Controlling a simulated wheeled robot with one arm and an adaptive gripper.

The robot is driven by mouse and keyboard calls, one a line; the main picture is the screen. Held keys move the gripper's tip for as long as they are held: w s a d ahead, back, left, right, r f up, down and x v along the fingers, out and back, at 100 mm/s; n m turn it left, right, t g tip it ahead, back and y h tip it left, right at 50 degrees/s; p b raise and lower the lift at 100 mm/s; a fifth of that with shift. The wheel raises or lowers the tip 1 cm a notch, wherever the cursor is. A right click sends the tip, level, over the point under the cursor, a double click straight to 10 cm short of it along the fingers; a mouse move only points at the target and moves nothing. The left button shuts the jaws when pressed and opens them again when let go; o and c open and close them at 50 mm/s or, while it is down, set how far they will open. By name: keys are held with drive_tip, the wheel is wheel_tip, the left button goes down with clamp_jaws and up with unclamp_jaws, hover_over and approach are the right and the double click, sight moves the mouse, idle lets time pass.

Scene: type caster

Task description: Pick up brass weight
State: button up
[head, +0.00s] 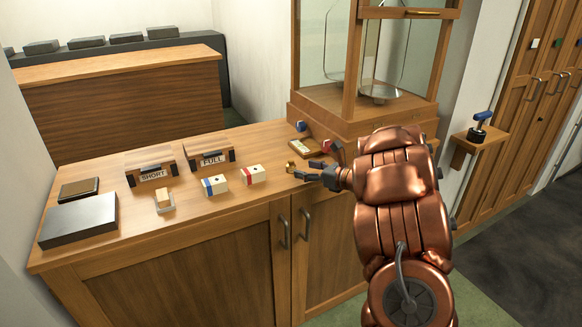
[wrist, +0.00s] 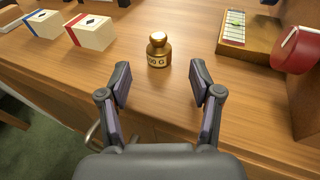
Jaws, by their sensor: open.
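The brass weight (wrist: 158,51) is a small gold-coloured knobbed cylinder with "G" lettering on its side. It stands upright on the wooden counter top (wrist: 194,50). In the head view the weight (head: 290,167) is small, near the counter's front edge, just left of my gripper (head: 310,171). In the wrist view my gripper (wrist: 161,90) is open and empty, its two fingers spread apart. The weight is straight ahead, roughly centred between the fingers and just beyond their tips. Nothing hides it in the wrist view.
A red-striped box (head: 253,174) and a blue-striped box (head: 214,185) stand left of the weight. A wooden block with a gauge (wrist: 237,32) and a red round part (wrist: 298,50) lie to the right. A glass-fronted case (head: 350,105) stands behind. Bare counter surrounds the weight.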

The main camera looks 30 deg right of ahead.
sight(295, 168)
drive_tip(key=shift+p+x, duration=0.7)
drive_tip(key=shift+x, duration=1.7)
drive_tip(key=shift+f, duration=0.15)
drive_tip(key=shift+a, duration=0.1)
drive_tip(key=shift+c, duration=0.2)
clamp_jaws()
